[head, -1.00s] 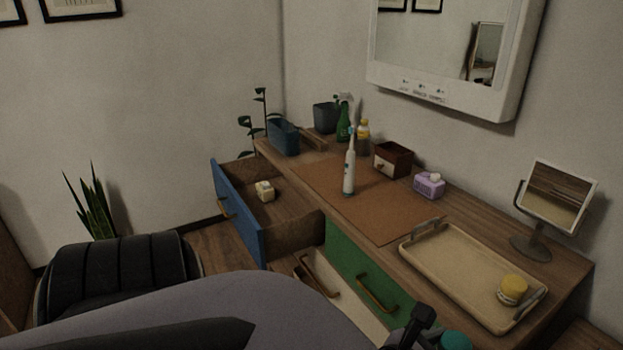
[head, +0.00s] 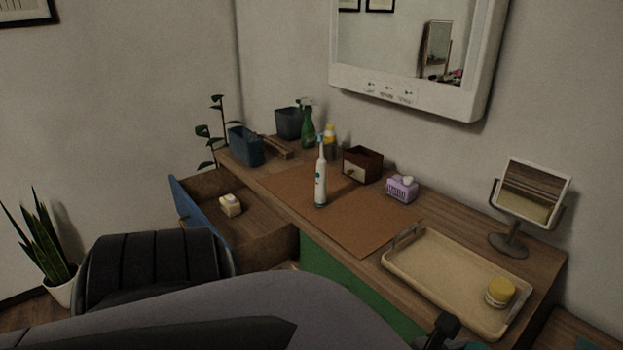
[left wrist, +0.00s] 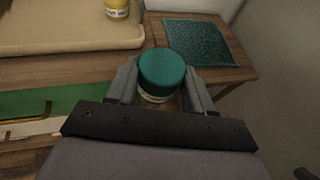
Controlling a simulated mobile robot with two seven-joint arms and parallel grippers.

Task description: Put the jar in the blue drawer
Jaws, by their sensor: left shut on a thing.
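In the left wrist view, my left gripper (left wrist: 162,82) is shut around a jar (left wrist: 163,68) with a teal lid and a pale label. The jar is between the fingers, lid facing the camera. In the head view only a dark part of the left gripper (head: 441,330) shows at the bottom edge, and the jar is out of sight. The blue drawer (head: 203,218) stands pulled open at the far left of the dresser. A cream block (head: 231,205) lies inside it, with bare wooden floor around it. My right gripper is not in view.
A beige tray (head: 440,275) holds a yellow-lidded jar (head: 500,292). A toothbrush (head: 320,180) stands on the brown mat (head: 360,225). A wooden box (head: 362,165), purple soap dish (head: 402,189) and mirror (head: 530,195) line the back. A green drawer front (head: 350,285) is below the top.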

